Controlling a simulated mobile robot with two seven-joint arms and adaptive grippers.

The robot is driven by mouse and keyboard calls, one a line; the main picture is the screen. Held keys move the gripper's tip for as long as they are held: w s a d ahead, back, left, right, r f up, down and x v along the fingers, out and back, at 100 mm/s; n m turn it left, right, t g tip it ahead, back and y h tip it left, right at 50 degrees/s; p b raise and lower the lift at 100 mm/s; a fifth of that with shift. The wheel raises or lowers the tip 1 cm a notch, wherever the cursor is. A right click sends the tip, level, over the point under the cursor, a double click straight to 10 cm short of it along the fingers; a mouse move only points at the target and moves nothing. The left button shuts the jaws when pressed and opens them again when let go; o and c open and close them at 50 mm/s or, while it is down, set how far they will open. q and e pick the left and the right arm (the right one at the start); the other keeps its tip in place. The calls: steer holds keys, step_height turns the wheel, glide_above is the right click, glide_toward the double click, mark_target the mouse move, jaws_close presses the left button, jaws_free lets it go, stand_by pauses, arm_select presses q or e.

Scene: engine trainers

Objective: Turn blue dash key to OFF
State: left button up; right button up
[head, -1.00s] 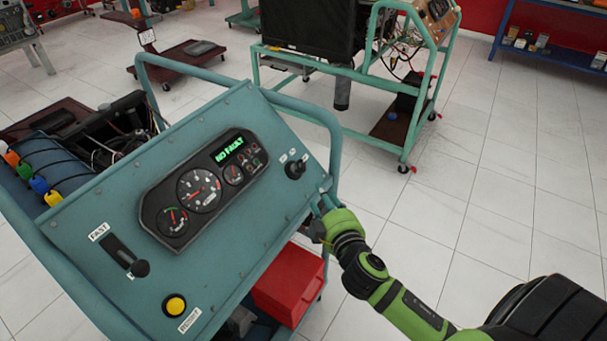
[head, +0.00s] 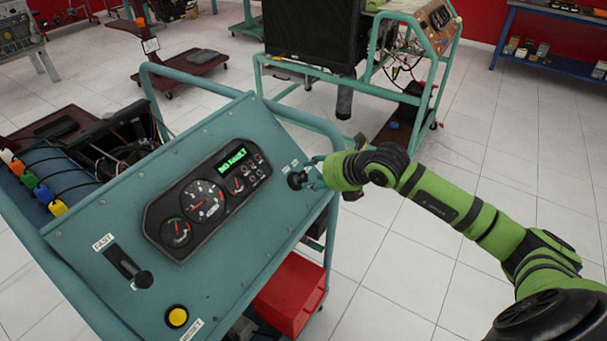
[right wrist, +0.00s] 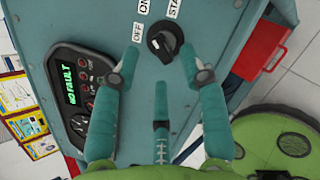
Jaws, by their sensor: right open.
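The dash key is a round black knob on the upper right of the blue dash panel (head: 135,235). In the head view the knob (head: 296,180) is partly covered by the fingertips of my right gripper (head: 308,175). In the right wrist view the knob (right wrist: 165,41) lies between and just beyond the open fingers of my right gripper (right wrist: 160,65). The OFF label (right wrist: 137,31), the ON label (right wrist: 145,6) and a partly cut START label (right wrist: 174,8) stand beside it. The exact knob setting is hard to tell. My left gripper is out of view.
The instrument cluster (head: 205,200) reads NO FAULT. A lever (head: 130,268) marked FAST and a yellow button (head: 177,317) are on the panel's lower part. A teal tube frame rail (head: 300,118) runs behind the panel. A red box (head: 291,293) sits below at right.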

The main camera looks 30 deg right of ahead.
mark_target(305, 176)
steer(key=shift+p+x, duration=0.4)
steer(key=shift+x, duration=2.1)
